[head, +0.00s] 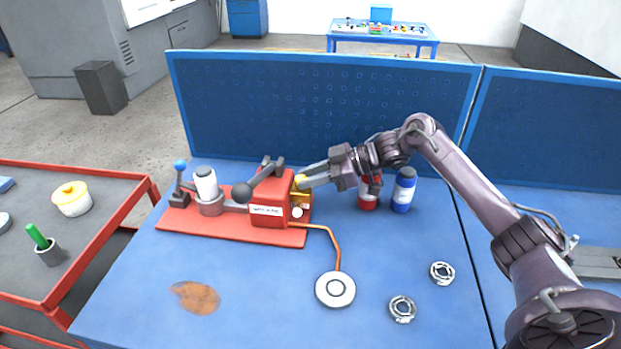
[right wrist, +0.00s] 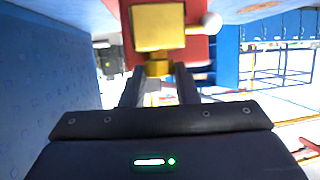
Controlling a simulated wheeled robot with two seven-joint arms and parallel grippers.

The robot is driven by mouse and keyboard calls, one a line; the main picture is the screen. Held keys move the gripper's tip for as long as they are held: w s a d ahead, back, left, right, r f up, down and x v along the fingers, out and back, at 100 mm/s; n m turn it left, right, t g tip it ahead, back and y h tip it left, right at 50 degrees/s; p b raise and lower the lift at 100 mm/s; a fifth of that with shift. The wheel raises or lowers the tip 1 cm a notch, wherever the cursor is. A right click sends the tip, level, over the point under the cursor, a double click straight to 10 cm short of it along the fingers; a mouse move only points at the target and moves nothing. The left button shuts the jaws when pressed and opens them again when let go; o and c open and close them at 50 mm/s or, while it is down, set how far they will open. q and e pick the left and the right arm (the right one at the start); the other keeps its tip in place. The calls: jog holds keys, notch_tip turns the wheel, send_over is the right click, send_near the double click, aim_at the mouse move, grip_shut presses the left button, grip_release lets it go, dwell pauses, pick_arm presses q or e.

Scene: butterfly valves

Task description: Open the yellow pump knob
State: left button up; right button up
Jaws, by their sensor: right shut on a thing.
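The red pump (head: 270,200) stands on a red base plate (head: 180,222) at the back left of the blue workbench. Its yellow knob (head: 300,183) is on the pump's right side, partly hidden by my right gripper (head: 304,181). In the right wrist view the yellow knob (right wrist: 159,68) sits between the two dark fingers (right wrist: 160,92), below a square yellow block (right wrist: 158,27) on the red body. My right gripper is shut on the knob. My left gripper does not show in the head view.
A red can (head: 368,196) and a blue bottle (head: 404,190) stand right of the pump, close to my right arm. An orange hose (head: 331,240) runs to a round white disc (head: 335,289). Two metal rings (head: 402,308) lie front right. A blue pegboard (head: 320,105) stands behind.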

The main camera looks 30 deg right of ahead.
jog(key=o, duration=1)
notch_tip(320, 180, up, 20)
jog(key=shift+r+b, duration=0.1)
jog(key=shift+b, duration=0.5)
